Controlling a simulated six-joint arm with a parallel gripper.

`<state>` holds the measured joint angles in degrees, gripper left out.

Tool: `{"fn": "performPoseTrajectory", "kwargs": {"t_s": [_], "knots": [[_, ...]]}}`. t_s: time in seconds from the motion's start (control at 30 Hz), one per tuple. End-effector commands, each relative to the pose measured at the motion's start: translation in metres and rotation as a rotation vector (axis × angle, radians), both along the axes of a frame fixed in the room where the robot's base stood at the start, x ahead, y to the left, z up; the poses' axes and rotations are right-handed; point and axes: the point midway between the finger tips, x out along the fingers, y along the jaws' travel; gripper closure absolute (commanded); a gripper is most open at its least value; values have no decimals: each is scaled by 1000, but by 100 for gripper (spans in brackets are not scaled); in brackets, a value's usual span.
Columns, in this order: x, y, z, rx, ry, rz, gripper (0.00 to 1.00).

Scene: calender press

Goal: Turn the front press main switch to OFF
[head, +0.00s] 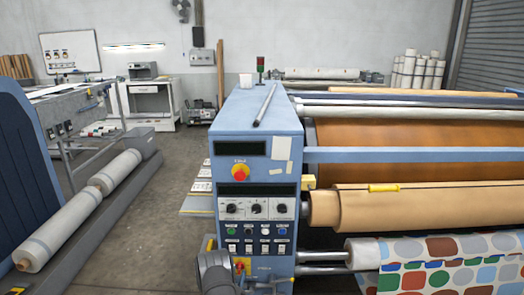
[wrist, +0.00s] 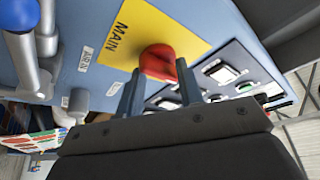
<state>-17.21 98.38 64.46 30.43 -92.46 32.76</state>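The main switch is a red rotary knob (wrist: 158,62) on a yellow plate (wrist: 180,28) lettered MAIN, on the blue front of the press cabinet. My gripper (wrist: 158,76) is open, with one finger at each side of the knob in the wrist view. Whether the fingers touch the knob is not clear. The knob's exact pointing and its position marks cannot be read.
A panel of push buttons (wrist: 218,72) lies just right of the knob in the wrist view. Grey pipes (wrist: 45,45) and an AIR IN label (wrist: 86,59) are at the left. In the head view, a red emergency button (head: 240,172) sits higher on the cabinet (head: 230,120), with fabric rolls (head: 420,200) to the right.

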Motion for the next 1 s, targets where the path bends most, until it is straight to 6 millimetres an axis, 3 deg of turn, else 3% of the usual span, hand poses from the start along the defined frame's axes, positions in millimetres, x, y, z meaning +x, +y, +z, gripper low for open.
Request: {"fn": "performPoseTrajectory", "kwargs": {"t_s": [0.3, 0.47, 0.57, 0.8, 1.0], "knots": [[-2, 0, 0, -10, 5, 2, 67], [-19, 0, 1, -84, 55, 10, 67], [-43, -1, 3, -179, 117, 24, 67], [-120, -5, 18, -465, 285, 91, 67], [-160, -7, 30, -597, 358, 136, 67]]}}
